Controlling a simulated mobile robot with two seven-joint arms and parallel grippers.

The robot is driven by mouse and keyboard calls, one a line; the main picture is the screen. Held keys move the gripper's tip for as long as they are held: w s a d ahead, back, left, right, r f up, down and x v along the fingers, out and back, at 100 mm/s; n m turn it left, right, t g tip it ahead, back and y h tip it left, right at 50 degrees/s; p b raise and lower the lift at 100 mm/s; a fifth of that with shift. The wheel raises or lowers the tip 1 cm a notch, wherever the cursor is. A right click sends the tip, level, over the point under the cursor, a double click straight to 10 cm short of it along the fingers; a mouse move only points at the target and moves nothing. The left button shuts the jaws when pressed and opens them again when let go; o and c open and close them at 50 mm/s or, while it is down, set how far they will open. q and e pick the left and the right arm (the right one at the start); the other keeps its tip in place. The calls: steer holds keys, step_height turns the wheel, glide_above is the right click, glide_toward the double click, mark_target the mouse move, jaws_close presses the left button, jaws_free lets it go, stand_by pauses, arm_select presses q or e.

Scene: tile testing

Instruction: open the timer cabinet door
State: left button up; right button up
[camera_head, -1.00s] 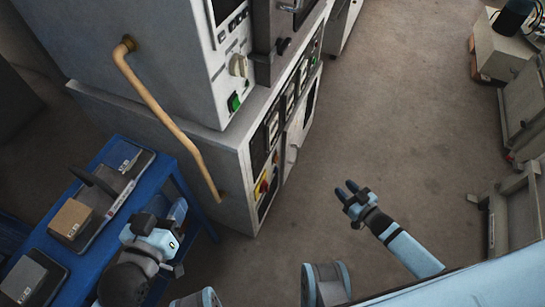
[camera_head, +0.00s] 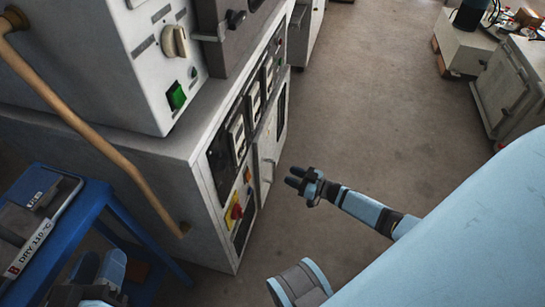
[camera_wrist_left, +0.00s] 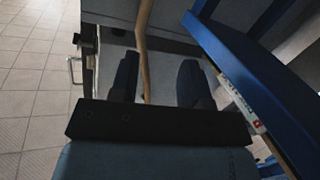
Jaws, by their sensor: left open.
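The timer cabinet (camera_head: 190,150) is the grey lower unit with dark meter panels and a red-and-yellow switch. Its light door (camera_head: 262,145) on the front face looks shut, with a bar handle (camera_head: 268,172) on it. A metal handle (camera_wrist_left: 73,68) also shows at the left of the left wrist view. My left gripper (camera_head: 100,268) is low at the left beside the blue table, away from the door. In the wrist view its fingers (camera_wrist_left: 158,80) are apart and empty. My right gripper (camera_head: 292,177) is in front of the door, right of the handle, with fingers apart and nothing between them.
A blue table (camera_head: 70,225) with a labelled device (camera_head: 35,230) stands at the left. A tan pipe (camera_head: 95,130) runs down the cabinet's side and lies behind the left fingers in the wrist view. Open floor (camera_head: 370,110) lies right of the cabinet; grey cabinets (camera_head: 510,85) stand far right.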

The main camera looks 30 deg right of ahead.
steer(key=b, duration=0.2)
glide_above(273, 180)
steer(key=d, duration=0.1)
arm_select(q)
steer(key=shift+w+a+r+m+t, duration=0.2)
steer(key=shift+w+a+m+t, duration=0.3)
steer(key=shift+w+m, duration=0.3)
arm_select(e)
steer(key=shift+w+a, duration=0.2)
steer(key=shift+a, duration=0.05)
arm_select(q)
steer(key=shift+d, duration=0.1)
arm_select(e)
jaws_close()
